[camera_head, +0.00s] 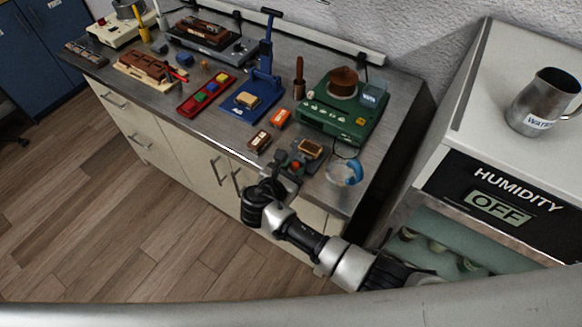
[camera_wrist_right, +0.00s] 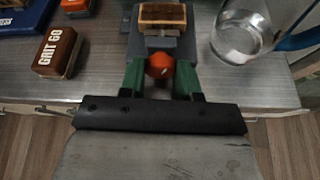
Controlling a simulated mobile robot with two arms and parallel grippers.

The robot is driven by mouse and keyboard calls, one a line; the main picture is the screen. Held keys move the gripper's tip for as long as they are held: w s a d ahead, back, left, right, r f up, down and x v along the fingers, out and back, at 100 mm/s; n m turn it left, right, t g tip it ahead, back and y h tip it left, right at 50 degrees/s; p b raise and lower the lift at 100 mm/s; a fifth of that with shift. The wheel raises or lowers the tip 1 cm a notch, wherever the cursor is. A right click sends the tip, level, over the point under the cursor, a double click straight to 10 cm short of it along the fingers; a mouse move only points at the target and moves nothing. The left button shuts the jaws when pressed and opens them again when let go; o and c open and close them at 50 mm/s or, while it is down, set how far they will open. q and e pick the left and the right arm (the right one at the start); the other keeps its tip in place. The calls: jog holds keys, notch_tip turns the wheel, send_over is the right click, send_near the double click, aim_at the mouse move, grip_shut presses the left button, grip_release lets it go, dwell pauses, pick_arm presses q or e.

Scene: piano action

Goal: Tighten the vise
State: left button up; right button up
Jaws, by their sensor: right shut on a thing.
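The vise is a small dark grey tool (camera_head: 316,159) near the bench's front edge. A tan-topped brown block (camera_head: 310,148) sits at its top; the block (camera_wrist_right: 162,14) also shows in the right wrist view, above the grey vise body (camera_wrist_right: 178,45). An orange-red knob (camera_wrist_right: 160,66) faces me at the vise's front. My right gripper (camera_wrist_right: 160,74) has its green fingers on both sides of this knob and is shut on it. In the head view my right gripper (camera_head: 291,167) reaches the vise from the front. My left gripper is not in view.
A glass with a blue handle (camera_head: 344,172) stands close right of the vise. A brown "GRIT GO" block (camera_wrist_right: 58,52) and an orange block (camera_head: 280,117) lie left. A green machine (camera_head: 345,108) stands behind. The humidity cabinet (camera_head: 490,190) is at right.

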jog(key=shift+m+t+y, duration=0.3)
jog(key=shift+m+y, duration=0.1)
jog(key=shift+m, duration=0.3)
jog(key=shift+d, duration=0.1)
jog(key=o, duration=0.9)
jog(key=shift+w, duration=0.1)
jog(key=shift+o, duration=0.2)
jog(key=b+v, duration=0.1)
jog(key=v, duration=1)
jog(key=shift+f, duration=0.1)
